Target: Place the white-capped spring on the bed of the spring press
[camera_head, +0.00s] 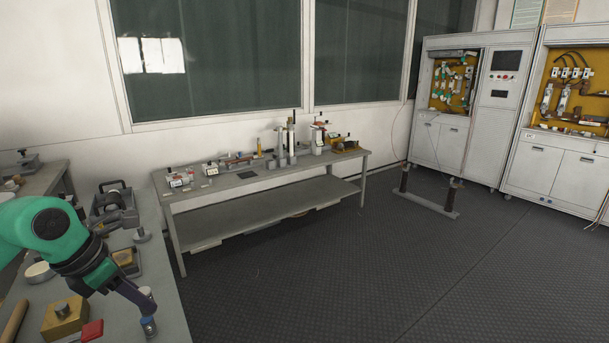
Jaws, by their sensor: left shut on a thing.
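My left gripper (147,308) reaches in from the left over the right edge of the near table. It is shut on a small upright cylinder (148,328) with a pale end, which looks like the white-capped spring. The fingers hide its middle, and its coils are too small to make out. The held piece is at the front right of the near table; I cannot tell whether it touches the top. I cannot tell for sure which device is the spring press; upright devices (291,135) stand on the far bench. My right gripper is out of view.
The near table (165,280) also bears a brass block (64,318), a red piece (92,330), a round white dish (39,272) and a dark-handled device (113,199). The long bench (225,188) stands along the wall, cabinets (462,110) at right. The dark floor (330,270) between is open.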

